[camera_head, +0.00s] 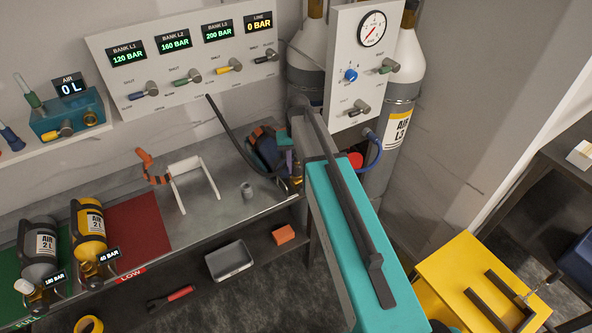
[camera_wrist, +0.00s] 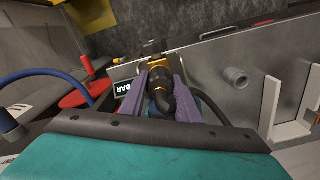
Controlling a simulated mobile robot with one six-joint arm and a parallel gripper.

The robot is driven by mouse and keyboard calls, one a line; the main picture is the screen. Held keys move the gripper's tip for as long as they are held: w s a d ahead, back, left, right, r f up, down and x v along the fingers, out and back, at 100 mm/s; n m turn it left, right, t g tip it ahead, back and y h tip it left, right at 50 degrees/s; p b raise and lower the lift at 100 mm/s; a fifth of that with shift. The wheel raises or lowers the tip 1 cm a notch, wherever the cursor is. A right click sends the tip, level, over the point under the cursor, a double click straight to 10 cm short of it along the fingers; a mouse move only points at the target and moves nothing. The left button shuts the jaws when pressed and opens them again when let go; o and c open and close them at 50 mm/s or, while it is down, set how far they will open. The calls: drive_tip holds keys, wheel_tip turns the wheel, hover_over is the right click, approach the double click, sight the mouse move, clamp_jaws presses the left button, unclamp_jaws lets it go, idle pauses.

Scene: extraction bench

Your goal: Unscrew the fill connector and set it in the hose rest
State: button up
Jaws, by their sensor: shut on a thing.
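My gripper (camera_wrist: 162,88) has purple fingers, shut on the dark fill connector (camera_wrist: 160,106) in the wrist view. The connector lines up with a brass valve (camera_wrist: 157,67) just beyond the fingertips; I cannot tell whether the thread is engaged. In the head view my arm hides most of the gripper and the connector.
A small grey fitting (camera_head: 247,190) stands between the stand and the gripper. An orange-handled item (camera_head: 147,163) lies left of the stand. Yellow (camera_head: 90,228) and grey (camera_head: 41,245) cylinders lie further left. The gauge panel (camera_head: 341,85) and tall tanks rise close behind my arm.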

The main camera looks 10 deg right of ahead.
drive_tip(key=shift+s+n, duration=0.15)
drive_tip(key=shift+n, duration=2.55)
drive_tip(key=o, duration=1.2)
drive_tip(key=shift+c, duration=0.2)
